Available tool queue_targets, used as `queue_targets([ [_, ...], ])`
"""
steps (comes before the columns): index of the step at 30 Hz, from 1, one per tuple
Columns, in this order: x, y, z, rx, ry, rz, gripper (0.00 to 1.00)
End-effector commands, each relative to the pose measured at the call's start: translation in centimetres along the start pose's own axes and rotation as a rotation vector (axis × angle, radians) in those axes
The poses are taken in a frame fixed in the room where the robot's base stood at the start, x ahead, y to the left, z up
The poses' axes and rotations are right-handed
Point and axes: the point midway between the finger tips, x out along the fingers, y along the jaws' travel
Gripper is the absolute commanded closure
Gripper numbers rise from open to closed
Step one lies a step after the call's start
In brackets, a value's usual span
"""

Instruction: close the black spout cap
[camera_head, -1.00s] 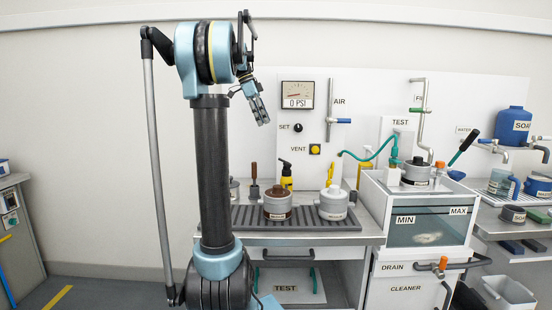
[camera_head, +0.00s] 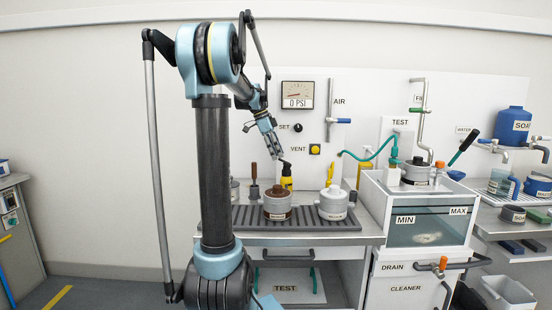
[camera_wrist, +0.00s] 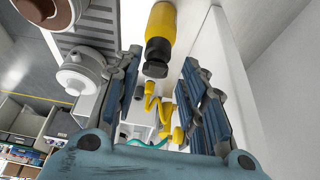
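The yellow bottle (camera_head: 287,183) stands at the back of the bench and has a black spout cap (camera_head: 286,164) on top. In the wrist view the yellow bottle (camera_wrist: 164,20) is at the top centre, with its black cap (camera_wrist: 156,58) facing the camera. My gripper (camera_head: 276,156) is just above and left of the cap in the head view. In the wrist view my gripper (camera_wrist: 160,62) is open, its blue fingers spread with the cap appearing between their tips. It holds nothing. I cannot tell whether a finger touches the cap.
A brown-lidded pot (camera_head: 278,206) and a grey pot (camera_head: 333,206) stand on the ribbed rack (camera_head: 299,222) in front. A small yellow fitting (camera_head: 330,174) is to the right. The white panel (camera_head: 318,130) with gauge and vent button rises close behind.

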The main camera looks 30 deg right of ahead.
Motion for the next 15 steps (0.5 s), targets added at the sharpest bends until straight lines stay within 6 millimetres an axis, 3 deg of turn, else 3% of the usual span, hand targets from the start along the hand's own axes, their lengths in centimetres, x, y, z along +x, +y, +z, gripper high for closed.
queue_targets([
  [6,1.8,0.0,0.0,0.000,0.000,0.000,0.62],
  [15,2.1,0.0,0.0,-0.001,0.000,0.000,0.62],
])
